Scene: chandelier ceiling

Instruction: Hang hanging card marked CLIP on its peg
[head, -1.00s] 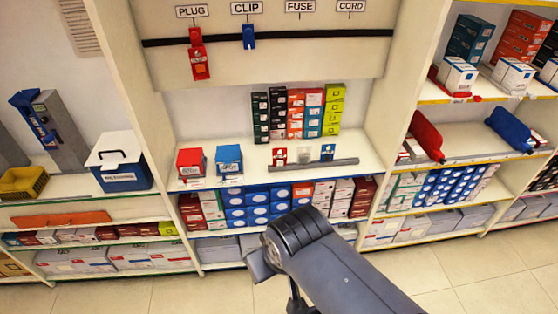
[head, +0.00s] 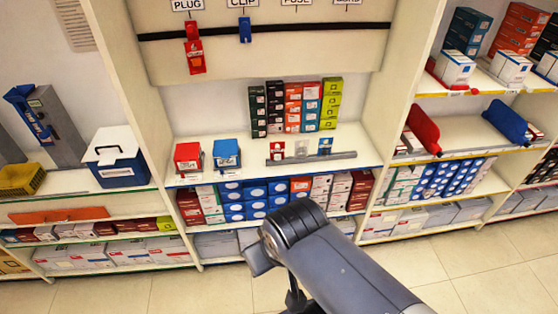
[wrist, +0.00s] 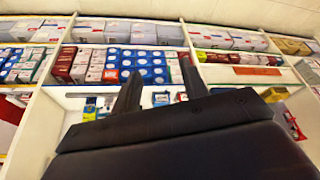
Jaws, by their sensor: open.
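The small blue card (head: 325,146) stands at the right end of a row of three on the middle shelf, by a grey bar; its lettering is too small to read. In the head view only my arm shows clearly.
A red card (head: 195,58) hangs from the peg under PLUG. A red card (head: 277,151) and a whitish card (head: 301,149) stand left of the blue one. A red box (head: 188,156) and blue box (head: 227,153) stand further left. Stacked boxes (head: 295,105) stand behind.

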